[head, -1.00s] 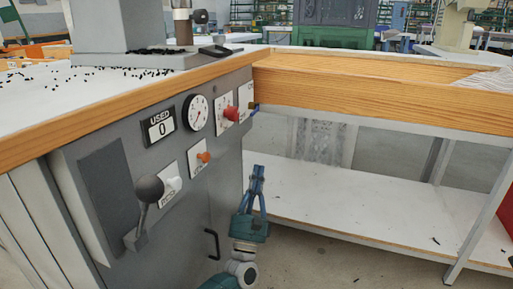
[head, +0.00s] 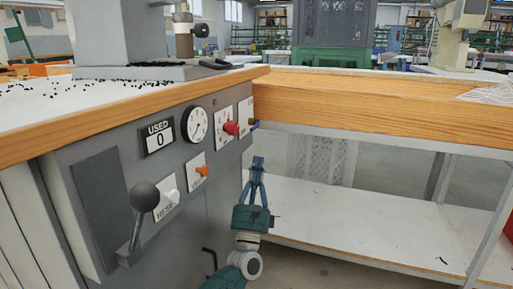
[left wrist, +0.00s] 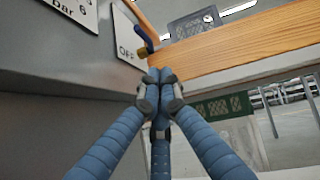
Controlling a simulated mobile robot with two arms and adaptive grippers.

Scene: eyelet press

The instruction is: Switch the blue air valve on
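The blue air valve (head: 254,125) is on the right end of the grey press panel, just under the wooden table edge. In the left wrist view its blue handle (left wrist: 144,37) stands beside a white plate (left wrist: 125,40) that reads OFF. My left gripper (head: 258,160) is below the valve and apart from it, pointing up. In the left wrist view its blue fingers come together at the tips (left wrist: 160,76), with nothing seen between them. My right gripper is not in view.
The grey panel (head: 100,215) carries a gauge (head: 196,124), a red knob (head: 231,128), an orange knob (head: 201,171) and a black-ball lever (head: 145,197). A wooden-edged table (head: 380,110) runs right, above a white lower shelf (head: 350,225). The space beneath the table edge is open.

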